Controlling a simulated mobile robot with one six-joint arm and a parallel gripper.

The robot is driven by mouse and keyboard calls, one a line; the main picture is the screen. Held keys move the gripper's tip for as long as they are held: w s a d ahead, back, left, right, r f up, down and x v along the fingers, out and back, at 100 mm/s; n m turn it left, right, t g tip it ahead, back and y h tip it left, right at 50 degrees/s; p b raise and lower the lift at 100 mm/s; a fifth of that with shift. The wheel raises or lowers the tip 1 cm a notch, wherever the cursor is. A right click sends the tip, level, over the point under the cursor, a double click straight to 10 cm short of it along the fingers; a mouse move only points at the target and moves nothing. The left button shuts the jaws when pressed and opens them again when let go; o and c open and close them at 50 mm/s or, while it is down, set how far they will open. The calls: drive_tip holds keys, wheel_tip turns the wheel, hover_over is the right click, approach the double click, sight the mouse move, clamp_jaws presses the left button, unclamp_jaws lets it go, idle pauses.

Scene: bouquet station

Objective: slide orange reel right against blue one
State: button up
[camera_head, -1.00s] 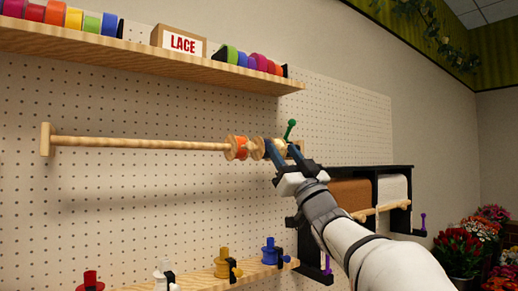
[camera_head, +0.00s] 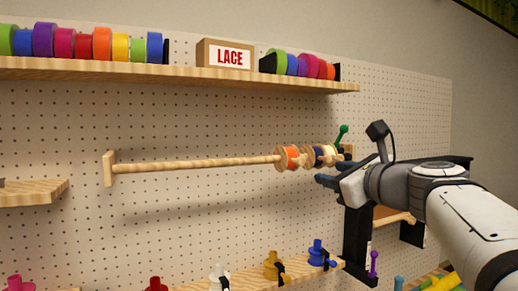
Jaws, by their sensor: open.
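The orange reel (camera_head: 291,157) has pale wooden flanges and sits on a horizontal wooden rod (camera_head: 200,164) fixed to the pegboard wall. The blue reel (camera_head: 318,154) is on the same rod just to its right. Their neighbouring flanges look very close; I cannot tell whether they touch. Another pale reel part with some orange (camera_head: 330,152) shows right of the blue one, near the rod's right end. My gripper (camera_head: 320,175) is open and empty. Its dark blue fingers point left, just below and in front of the blue reel in the picture, apart from the reels.
Above runs a shelf (camera_head: 180,70) with colourful ribbon rolls and a LACE box (camera_head: 226,54). Below, small coloured spools line a lower ledge (camera_head: 205,286). The rod left of the orange reel is bare.

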sight(303, 162)
drive_tip(key=shift+y, duration=0.6)
drive_tip(key=x, duration=0.2)
drive_tip(key=r+p+x, duration=0.1)
drive_tip(key=x, duration=0.2)
drive_tip(key=a+p+x, duration=0.1)
drive_tip(key=x, duration=0.2)
drive_tip(key=shift+s+r, duration=0.2)
drive_tip(key=shift+c, duration=0.5)
clamp_jaws()
